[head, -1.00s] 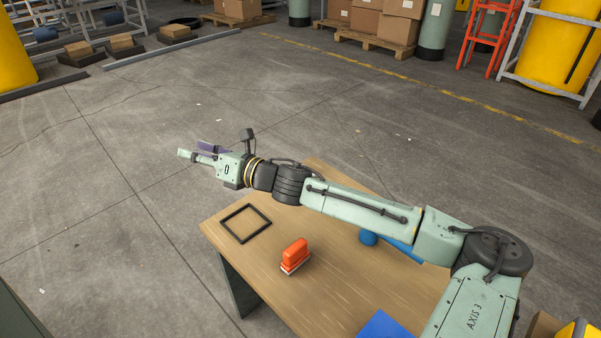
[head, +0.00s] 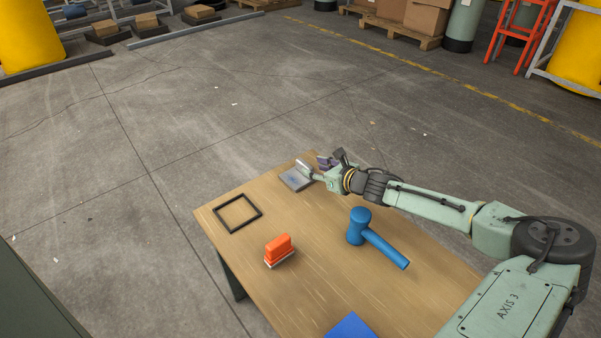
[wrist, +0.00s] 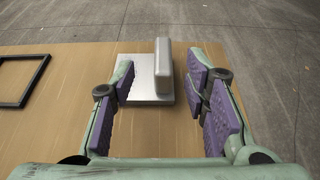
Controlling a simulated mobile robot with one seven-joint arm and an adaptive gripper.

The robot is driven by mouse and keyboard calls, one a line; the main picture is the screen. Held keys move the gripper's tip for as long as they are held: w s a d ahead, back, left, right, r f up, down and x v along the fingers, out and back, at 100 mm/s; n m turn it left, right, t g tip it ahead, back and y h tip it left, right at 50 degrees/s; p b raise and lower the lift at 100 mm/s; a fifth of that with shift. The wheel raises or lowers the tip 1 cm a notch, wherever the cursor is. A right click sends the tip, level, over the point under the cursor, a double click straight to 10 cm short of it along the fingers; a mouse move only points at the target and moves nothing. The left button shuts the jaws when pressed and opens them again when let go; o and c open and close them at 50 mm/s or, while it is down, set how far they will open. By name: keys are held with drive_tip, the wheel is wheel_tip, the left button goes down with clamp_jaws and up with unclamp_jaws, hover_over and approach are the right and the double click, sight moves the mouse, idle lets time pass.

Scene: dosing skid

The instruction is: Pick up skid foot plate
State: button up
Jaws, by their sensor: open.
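The skid foot plate (head: 296,179) is a flat grey metal plate lying near the far edge of the wooden table. In the wrist view the plate (wrist: 140,78) has an upright block-like part (wrist: 163,66) standing on it. My gripper (head: 316,169) is at the far edge of the table, right beside the plate. In the wrist view my gripper (wrist: 165,92) is open, with purple pads on both sides of the plate's near part. Nothing is held between the pads.
On the wooden table (head: 310,245) are a black square frame (head: 258,218), an orange-topped brush-like block (head: 279,250), a blue mallet (head: 376,238) and a blue flat item (head: 351,327). The frame lies left of the plate. Open floor surrounds the table's far side.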

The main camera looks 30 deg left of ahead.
sight(307, 165)
drive_tip(key=p+x, duration=0.1)
drive_tip(key=x, duration=0.4)
drive_tip(key=shift+w+f+p, duration=0.15)
drive_tip(key=shift+w+p, duration=0.05)
drive_tip(key=shift+p, duration=0.1)
clamp_jaws()
idle(0.5)
